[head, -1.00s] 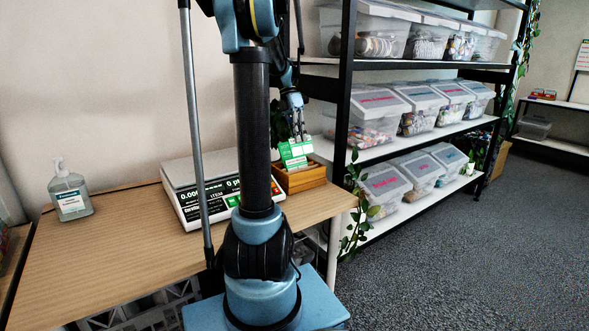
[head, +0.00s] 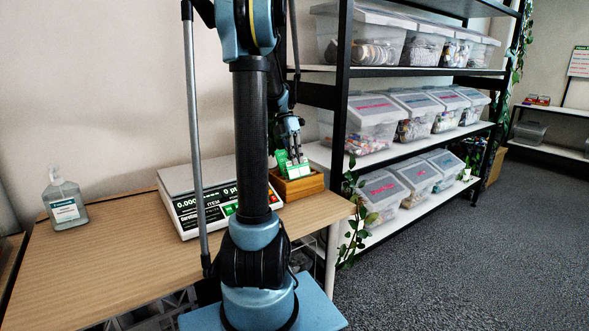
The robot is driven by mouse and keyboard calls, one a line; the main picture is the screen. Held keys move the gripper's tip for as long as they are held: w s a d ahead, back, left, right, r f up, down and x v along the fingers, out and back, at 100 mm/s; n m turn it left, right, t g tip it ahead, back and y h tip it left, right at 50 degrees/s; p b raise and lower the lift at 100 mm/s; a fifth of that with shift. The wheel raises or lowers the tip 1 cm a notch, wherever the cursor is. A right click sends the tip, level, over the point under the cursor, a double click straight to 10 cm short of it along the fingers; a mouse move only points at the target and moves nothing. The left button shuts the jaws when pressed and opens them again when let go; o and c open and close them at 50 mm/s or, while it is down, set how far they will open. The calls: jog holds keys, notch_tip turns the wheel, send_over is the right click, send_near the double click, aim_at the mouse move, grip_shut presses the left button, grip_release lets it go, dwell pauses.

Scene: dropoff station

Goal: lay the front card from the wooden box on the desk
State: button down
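The wooden box (head: 302,189) stands on the desk (head: 100,250) near its right end, beside the scale. Green and white cards (head: 283,164) stand in it, showing above its rim. My gripper (head: 296,157) points down at the cards from above, its fingertips overlapping their upper part. The fingers and cards are small and overlap, so I cannot tell whether the fingers are closed on the front card or apart from it. My arm column hides part of the desk and scale.
A scale (head: 180,181) with a lit display stands left of the box. A sanitizer bottle (head: 66,203) stands far left. A shelf (head: 375,155) of clear bins and a trailing plant (head: 354,215) are close on the right. The desk's left part is clear.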

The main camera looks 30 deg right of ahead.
aim_at(296, 167)
jog(key=shift+f, duration=1.7)
jog(key=shift+f, duration=0.1)
jog(key=c, duration=1.8)
grip_release()
